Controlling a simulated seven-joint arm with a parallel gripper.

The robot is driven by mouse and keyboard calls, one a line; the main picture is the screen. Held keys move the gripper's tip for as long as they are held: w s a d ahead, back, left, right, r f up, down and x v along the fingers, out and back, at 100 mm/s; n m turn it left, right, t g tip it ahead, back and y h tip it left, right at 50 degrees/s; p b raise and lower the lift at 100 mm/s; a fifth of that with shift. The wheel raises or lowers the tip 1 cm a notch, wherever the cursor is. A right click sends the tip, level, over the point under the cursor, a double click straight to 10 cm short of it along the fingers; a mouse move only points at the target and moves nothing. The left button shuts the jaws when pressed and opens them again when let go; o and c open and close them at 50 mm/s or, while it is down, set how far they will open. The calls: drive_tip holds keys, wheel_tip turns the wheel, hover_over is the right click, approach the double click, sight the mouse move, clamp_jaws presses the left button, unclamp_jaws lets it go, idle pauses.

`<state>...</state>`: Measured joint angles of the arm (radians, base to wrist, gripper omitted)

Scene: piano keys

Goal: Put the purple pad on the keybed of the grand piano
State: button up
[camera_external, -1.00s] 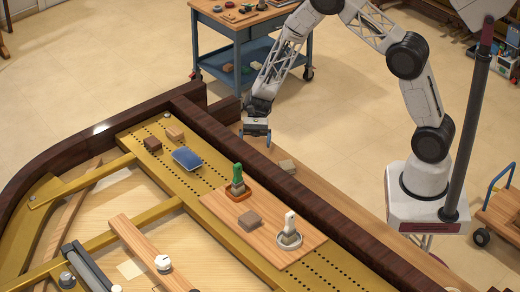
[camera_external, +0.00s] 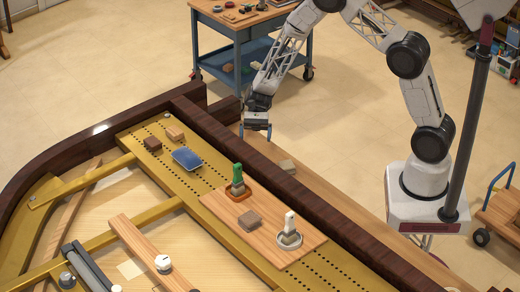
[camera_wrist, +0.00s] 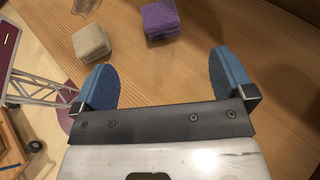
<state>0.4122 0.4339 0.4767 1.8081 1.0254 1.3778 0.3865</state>
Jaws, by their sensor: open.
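The purple pad (camera_wrist: 162,20) lies on a wooden surface at the top of the wrist view, ahead of my fingers and apart from them. It looks like a thick block with a groove along its side. I cannot make it out in the external view. My gripper (camera_external: 256,131) hangs above the far end of the wooden keybed (camera_external: 345,212), beside the dark rail. In the wrist view my gripper (camera_wrist: 163,62) has its two blue fingers spread wide with nothing between them.
A beige pad (camera_wrist: 91,42) lies left of the purple pad, near my left finger; it also shows on the keybed in the external view (camera_external: 288,166). The dark rail (camera_external: 270,165) separates the keybed from a wooden board (camera_external: 262,225) holding tools. A blue cart (camera_external: 245,50) stands behind.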

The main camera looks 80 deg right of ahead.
drive_tip(key=s+a+r+n+g+h, duration=0.1)
drive_tip(key=s+a+r+n+h, duration=0.15)
drive_tip(key=s+r, duration=0.4)
drive_tip(key=s+a+r+n+h, duration=0.2)
drive_tip(key=s+a+r+n, duration=0.15)
drive_tip(key=r, duration=0.55)
drive_tip(key=s+a+r+n+g+h, duration=0.1)
drive_tip(key=s+a+r+n+h, duration=0.2)
drive_tip(key=r, duration=0.5)
drive_tip(key=s+a+r+n+t+h, duration=0.2)
drive_tip(key=s+r, duration=0.4)
drive_tip(key=s, duration=0.6)
drive_tip(key=s+a+r+n+t+h, duration=0.2)
drive_tip(key=s+r+n+h, duration=0.2)
drive_tip(key=s, duration=0.9)
wheel_tip(320, 180, up, 2)
drive_tip(key=n, duration=0.2)
drive_tip(key=shift+n+t, duration=0.3)
drive_tip(key=shift+t, duration=0.1)
